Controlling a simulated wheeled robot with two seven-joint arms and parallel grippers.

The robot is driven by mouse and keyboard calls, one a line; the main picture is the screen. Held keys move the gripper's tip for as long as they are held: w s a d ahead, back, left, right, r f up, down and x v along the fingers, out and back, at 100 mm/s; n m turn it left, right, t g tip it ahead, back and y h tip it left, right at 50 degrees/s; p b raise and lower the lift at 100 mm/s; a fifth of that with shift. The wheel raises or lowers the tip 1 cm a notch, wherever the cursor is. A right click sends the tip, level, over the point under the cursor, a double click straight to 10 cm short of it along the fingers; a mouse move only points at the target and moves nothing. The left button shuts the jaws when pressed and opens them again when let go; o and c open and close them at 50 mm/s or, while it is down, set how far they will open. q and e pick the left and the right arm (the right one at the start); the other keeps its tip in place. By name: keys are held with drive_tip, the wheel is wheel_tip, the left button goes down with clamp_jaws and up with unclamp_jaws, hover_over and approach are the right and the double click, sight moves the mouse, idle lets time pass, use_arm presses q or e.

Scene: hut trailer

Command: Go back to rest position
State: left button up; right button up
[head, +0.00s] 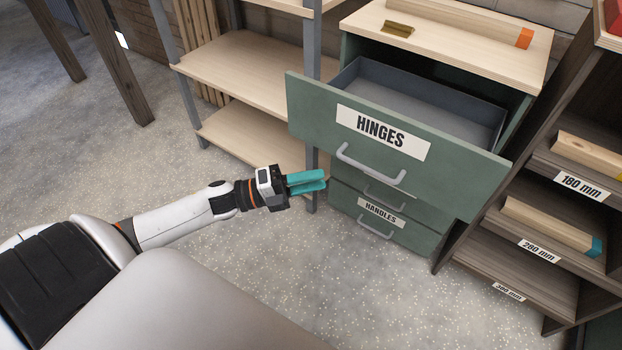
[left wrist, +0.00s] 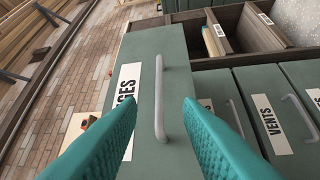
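My left gripper (head: 325,180) is at the middle of the head view, left of and apart from the handle (head: 370,165) of the green HINGES drawer (head: 310,112). Its two teal fingers are apart with nothing between them. In the left wrist view the fingers frame the same handle (left wrist: 160,100), which stands beyond their tips on the drawer front (left wrist: 175,65). The drawer is pulled out, and the visible part of its inside looks empty. My right gripper is not in view.
A HANDLES drawer (head: 380,212) is shut below. A brass hinge (head: 398,28) and an orange-ended piece (head: 524,38) lie on the cabinet top (head: 450,35). Wooden shelves (head: 240,75) stand at left, a dark rack with wood pieces (head: 550,225) at right. The floor in front is clear.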

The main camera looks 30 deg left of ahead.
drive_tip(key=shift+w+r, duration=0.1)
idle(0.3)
